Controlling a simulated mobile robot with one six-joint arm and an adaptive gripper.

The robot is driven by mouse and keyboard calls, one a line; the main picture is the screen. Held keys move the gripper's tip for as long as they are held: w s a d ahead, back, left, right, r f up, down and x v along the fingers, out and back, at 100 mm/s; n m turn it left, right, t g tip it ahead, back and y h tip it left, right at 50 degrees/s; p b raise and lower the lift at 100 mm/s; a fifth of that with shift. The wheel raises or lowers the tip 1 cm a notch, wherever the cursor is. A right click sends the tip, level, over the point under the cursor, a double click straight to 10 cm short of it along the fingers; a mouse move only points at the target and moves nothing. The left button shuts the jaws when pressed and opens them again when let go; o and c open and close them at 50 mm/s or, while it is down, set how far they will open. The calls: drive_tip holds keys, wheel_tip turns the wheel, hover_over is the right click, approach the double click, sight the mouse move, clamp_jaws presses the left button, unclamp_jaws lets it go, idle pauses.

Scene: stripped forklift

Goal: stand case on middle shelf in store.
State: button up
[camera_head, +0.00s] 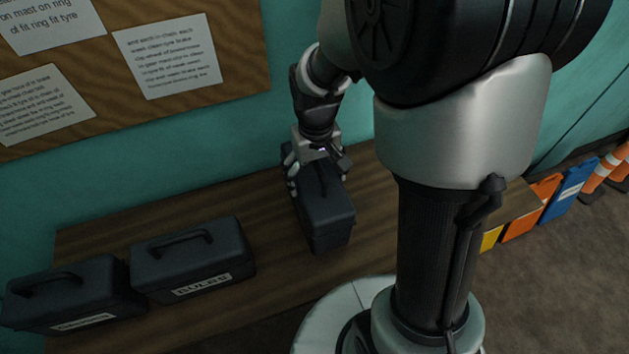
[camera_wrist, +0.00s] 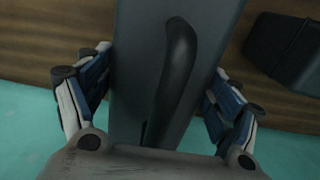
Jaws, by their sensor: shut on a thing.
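A dark grey case (camera_head: 328,217) with a black handle is in my gripper (camera_head: 318,177) in the head view, at the middle of the wooden shelf (camera_head: 267,262). The case is turned, with its long side running front to back. In the wrist view the case (camera_wrist: 130,60) lies between the two fingers of my gripper (camera_wrist: 158,105), which are shut on its sides. I cannot tell whether the case touches the shelf. Any label on it is hidden.
A case labelled BULBS (camera_head: 192,262) and another labelled case (camera_head: 75,295) stand on the shelf at the left. A board with papers (camera_head: 130,60) hangs on the teal wall. Coloured bins (camera_head: 568,190) and cones (camera_head: 605,170) stand at the right.

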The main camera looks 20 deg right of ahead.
drive_tip(key=shift+f+b, duration=0.35)
drive_tip(key=shift+f, duration=1.65)
drive_tip(key=o, duration=2)
